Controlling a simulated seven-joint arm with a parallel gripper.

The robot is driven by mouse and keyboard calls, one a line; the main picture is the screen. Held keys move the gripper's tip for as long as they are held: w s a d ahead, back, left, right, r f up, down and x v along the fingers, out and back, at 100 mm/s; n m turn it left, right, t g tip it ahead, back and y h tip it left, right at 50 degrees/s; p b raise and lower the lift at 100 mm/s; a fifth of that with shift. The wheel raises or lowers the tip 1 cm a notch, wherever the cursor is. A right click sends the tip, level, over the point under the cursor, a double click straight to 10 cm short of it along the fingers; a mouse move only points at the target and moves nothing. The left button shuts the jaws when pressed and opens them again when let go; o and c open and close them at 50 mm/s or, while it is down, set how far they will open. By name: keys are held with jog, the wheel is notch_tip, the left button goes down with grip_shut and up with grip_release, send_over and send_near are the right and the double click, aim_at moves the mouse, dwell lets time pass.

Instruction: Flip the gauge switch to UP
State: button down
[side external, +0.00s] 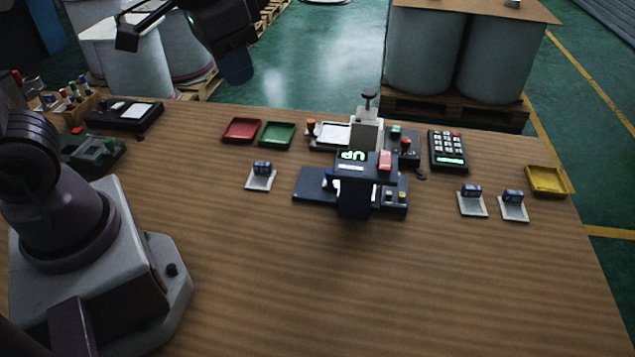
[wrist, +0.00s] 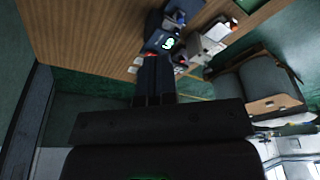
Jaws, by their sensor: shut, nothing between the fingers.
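The gauge (side external: 352,182) is a dark unit in the middle of the table. Its small screen shows the green letters UP, and a red switch (side external: 385,161) stands on its right side. I cannot tell which way the switch is tilted. In the wrist view the gauge's lit screen (wrist: 168,43) shows small, beyond my fingertips. My gripper (wrist: 154,60) is shut and empty, with its dark fingers together. In the side view the end of my arm hangs high at the top left, behind the table's far edge and well apart from the gauge.
A red tray (side external: 241,130) and a green tray (side external: 277,134) lie left of the gauge. A keypad (side external: 449,150), a yellow tray (side external: 546,181) and small stands (side external: 472,202) are on the right. Another stand (side external: 261,177) is nearer left. The table's front is clear.

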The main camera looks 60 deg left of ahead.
jog(key=s+a+r+t, duration=0.1)
jog(key=s+r+t, duration=0.2)
jog(key=s, duration=0.4)
jog(key=shift+a+r+n, duration=0.15)
jog(key=shift+r+n, duration=0.05)
jog(key=shift+n, duration=0.1)
jog(key=shift+f, duration=0.1)
jog(key=w+d+f+m+g, duration=0.2)
jog(key=w+d+m, duration=0.1)
jog(key=w, duration=0.6)
jog(key=w+d+f+m+g, duration=0.2)
jog(key=w+d+f+m, duration=0.1)
jog(key=w, duration=0.7)
jog(key=w+d+f+m+g, duration=0.1)
jog(key=w+d+f+m, duration=0.2)
jog(key=w, duration=0.7)
jog(key=shift+g, duration=0.4)
